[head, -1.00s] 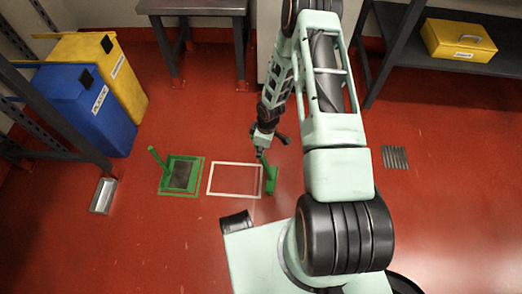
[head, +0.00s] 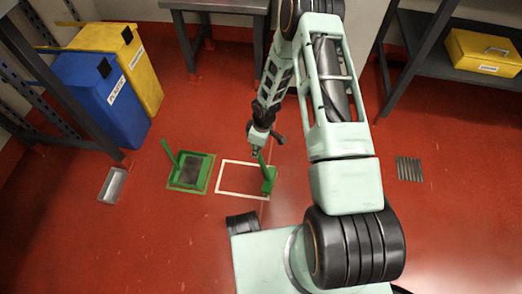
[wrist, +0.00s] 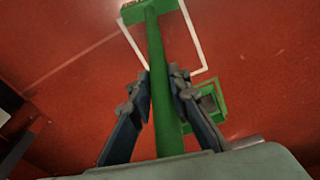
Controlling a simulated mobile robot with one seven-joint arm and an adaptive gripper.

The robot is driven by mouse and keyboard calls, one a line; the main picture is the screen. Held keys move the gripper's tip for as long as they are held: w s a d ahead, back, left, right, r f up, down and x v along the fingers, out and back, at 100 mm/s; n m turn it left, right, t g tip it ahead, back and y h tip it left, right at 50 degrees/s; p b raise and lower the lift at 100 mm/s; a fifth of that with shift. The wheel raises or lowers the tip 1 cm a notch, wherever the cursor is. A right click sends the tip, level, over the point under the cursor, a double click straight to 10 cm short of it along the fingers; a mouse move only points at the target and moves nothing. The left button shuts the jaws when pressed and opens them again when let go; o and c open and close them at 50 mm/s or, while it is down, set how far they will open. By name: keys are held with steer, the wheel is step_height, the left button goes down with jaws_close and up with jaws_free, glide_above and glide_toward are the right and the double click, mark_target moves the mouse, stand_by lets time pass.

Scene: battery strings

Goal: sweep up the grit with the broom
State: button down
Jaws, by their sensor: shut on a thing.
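My gripper (head: 257,150) is shut on the handle of the green broom (head: 268,180). In the wrist view the handle runs between the two fingers (wrist: 161,82), and the broom head (wrist: 146,10) shows at the top edge. The broom head is at the right end of the white outlined rectangle (head: 219,178) on the floor, overlapping its right edge. A green dustpan (head: 207,172) with an upright handle stands left of the rectangle, inside a green outline. It also shows in the wrist view (wrist: 218,97). I cannot make out any grit in these frames.
A blue bin (head: 95,100) and a yellow bin (head: 145,75) stand at the left. A small metal tray (head: 112,185) lies on the red floor. A floor drain (head: 409,169) is at the right, below a shelf with a yellow box (head: 480,52). The floor around the rectangle is open.

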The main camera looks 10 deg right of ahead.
steer(key=w+a, duration=0.2)
steer(key=a, duration=0.5)
steer(key=w+a+b, duration=0.1)
steer(key=w+a, duration=0.2)
steer(key=a, duration=0.5)
steer(key=shift+b, duration=0.3)
stand_by(0.9)
steer(key=shift+w+a+f, duration=0.15)
steer(key=shift+w+a, duration=0.05)
steer(key=shift+a, duration=0.55)
steer(key=shift+w+a+f, duration=0.15)
steer(key=shift+a, duration=0.6)
steer(key=shift+r, duration=0.1)
steer(key=shift+d+r+p, duration=0.1)
steer(key=shift+r+p, duration=0.8)
steer(key=shift+r, duration=0.5)
